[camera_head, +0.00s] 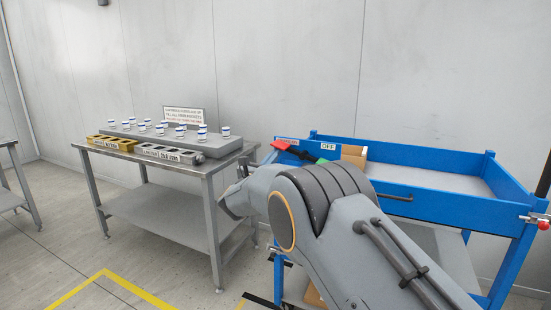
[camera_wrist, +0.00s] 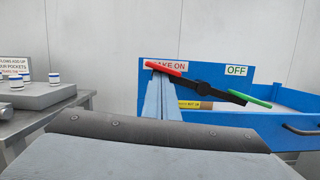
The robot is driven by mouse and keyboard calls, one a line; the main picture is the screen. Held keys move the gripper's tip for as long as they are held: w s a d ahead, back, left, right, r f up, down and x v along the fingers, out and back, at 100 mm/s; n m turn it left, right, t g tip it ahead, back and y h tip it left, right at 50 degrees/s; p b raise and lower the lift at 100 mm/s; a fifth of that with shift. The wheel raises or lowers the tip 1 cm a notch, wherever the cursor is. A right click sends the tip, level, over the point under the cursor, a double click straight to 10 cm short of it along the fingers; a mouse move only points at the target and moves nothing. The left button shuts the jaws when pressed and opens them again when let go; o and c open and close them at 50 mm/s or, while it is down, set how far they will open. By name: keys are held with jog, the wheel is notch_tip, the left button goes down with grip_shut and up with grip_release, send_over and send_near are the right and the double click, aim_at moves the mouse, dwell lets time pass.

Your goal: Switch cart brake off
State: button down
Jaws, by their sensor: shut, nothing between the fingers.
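The blue cart (camera_head: 455,205) stands at the right. Its brake lever is a dark bar on the front panel with a red end (camera_wrist: 165,67) at upper left and a green end (camera_wrist: 250,99) at lower right. The red end lies by the partly covered BRAKE ON label (camera_wrist: 178,64); the OFF label (camera_wrist: 236,71) is to the right, above the green end. The lever also shows in the head view (camera_head: 302,153). My gripper (camera_wrist: 162,79) is shut and empty, its fingertips just below the red end; I cannot tell whether they touch it. In the head view my arm hides the fingers.
A steel table (camera_head: 215,168) left of the cart holds a grey block (camera_head: 215,146) with several white-and-blue vials, and a yellow tray (camera_head: 112,143) and a grey tray (camera_head: 170,154). A brown box (camera_head: 354,154) sits in the cart. Yellow tape (camera_head: 104,271) marks the open floor.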

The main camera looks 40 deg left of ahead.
jog(key=shift+r, duration=0.2)
jog(key=s+f+b, duration=0.5)
jog(key=s+f, duration=0.1)
jog(key=s, duration=0.4)
jog(key=shift+f, duration=0.3)
dwell(0.8)
